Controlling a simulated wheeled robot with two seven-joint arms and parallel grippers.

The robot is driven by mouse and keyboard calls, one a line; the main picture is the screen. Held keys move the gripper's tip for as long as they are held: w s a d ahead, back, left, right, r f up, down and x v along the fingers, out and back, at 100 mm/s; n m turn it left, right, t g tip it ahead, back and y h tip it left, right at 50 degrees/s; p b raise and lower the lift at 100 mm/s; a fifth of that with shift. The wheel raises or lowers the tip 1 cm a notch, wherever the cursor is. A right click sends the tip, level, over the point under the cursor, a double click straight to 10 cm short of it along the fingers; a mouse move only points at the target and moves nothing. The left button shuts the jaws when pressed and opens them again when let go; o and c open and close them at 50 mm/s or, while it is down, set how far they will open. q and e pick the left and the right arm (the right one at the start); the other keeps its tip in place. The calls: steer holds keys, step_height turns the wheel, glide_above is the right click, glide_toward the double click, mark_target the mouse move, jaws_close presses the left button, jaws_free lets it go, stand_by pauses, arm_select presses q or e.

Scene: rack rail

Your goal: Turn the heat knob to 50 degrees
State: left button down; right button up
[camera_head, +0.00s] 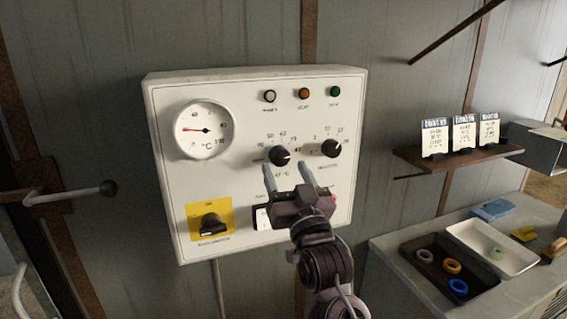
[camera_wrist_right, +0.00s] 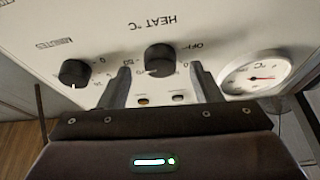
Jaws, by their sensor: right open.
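The black heat knob (camera_head: 280,156) sits on the white control panel (camera_head: 190,85), with a printed scale around it that includes 50 and 60. A small light mark shows at its lower right, but the exact setting is too small to read. My right gripper (camera_head: 286,170) is open just below and in front of the knob. In the right wrist view, which shows the panel upside down, the heat knob (camera_wrist_right: 160,60) lies between the two spread fingers (camera_wrist_right: 160,72). I cannot tell whether they touch it. My left gripper is not in view.
The minutes knob (camera_head: 331,148) is close to the right of the heat knob. A round temperature gauge (camera_head: 204,130) with a red needle, a yellow-plated switch (camera_head: 210,222) and indicator lamps (camera_head: 303,93) share the panel. A counter with trays (camera_head: 490,262) stands at lower right.

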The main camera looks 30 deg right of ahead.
mark_target(280, 156)
steer(key=shift+p+x, duration=0.3)
steer(key=shift+x, duration=0.65)
steer(key=shift+w+r, duration=0.1)
steer(key=shift+w, duration=0.05)
steer(key=c, duration=1)
